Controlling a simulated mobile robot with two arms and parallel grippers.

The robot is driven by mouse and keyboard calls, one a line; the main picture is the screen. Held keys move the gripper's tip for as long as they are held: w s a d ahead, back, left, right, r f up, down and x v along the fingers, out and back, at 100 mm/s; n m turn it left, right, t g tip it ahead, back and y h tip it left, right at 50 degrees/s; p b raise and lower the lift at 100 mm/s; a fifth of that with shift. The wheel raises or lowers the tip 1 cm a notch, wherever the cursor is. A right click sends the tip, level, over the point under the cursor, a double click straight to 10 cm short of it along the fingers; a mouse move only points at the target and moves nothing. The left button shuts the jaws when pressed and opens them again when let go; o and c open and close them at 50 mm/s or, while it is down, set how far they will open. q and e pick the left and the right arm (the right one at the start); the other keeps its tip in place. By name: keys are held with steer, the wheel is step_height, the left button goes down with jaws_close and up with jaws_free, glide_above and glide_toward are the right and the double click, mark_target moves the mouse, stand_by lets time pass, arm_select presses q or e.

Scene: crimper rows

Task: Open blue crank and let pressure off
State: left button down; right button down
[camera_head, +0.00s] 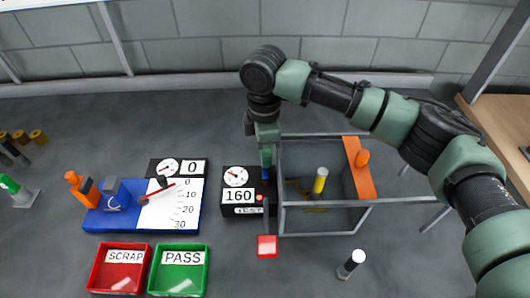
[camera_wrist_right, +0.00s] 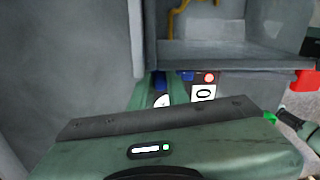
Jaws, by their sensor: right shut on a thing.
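My right gripper (camera_head: 267,160) reaches down from above between the box and the grey open frame, and is shut on the crank. Its fingers hide most of the crank. In the right wrist view the blue crank (camera_wrist_right: 187,76) shows at the tips of my green gripper fingers (camera_wrist_right: 160,92), with a red button beside it. The crank's exact angle is hard to tell. My left gripper is in neither view.
The grey open-topped chamber (camera_head: 325,232) holds a yellow cylinder (camera_head: 320,180) and has an orange panel (camera_head: 358,168). A red block (camera_head: 267,246) sits in front. SCRAP (camera_head: 121,282) and PASS (camera_head: 178,283) trays and a blue measuring fixture (camera_head: 100,222) are at left.

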steer(key=shift+s+a+r+n+p, duration=0.1)
steer(key=shift+a+n+p, duration=0.15)
steer(key=shift+n+p, duration=0.35)
steer(key=shift+a+r+n+p, duration=0.1)
steer(key=shift+a+n+p, duration=0.1)
steer(key=shift+n+p, duration=0.35)
steer(key=n+p, duration=0.1)
steer(key=n, duration=0.1)
steer(key=a+n+p, duration=0.1)
steer(key=shift+s+a+n, duration=0.1)
steer(key=shift+s+n, duration=0.1)
steer(key=shift+n, duration=0.15)
steer(key=n+p, duration=0.1)
steer(key=n, duration=0.1)
steer(key=s+a+n, duration=0.1)
steer(key=n, duration=0.1)
steer(key=shift+a+f+h+p, duration=0.1)
steer(key=shift+h+p, duration=0.2)
steer(key=shift+p, duration=0.1)
steer(key=shift+s+a+f+n+p, duration=0.1)
steer(key=shift+s+a+n+p, duration=0.15)
steer(key=shift+n, duration=0.85)
steer(key=shift+s+a+n+p, duration=0.1)
steer(key=shift+s+n+p, duration=0.2)
steer(key=shift+n, duration=0.8)
steer(key=c, duration=1.4)
jaws_free()
steer(key=shift+o, duration=0.2)
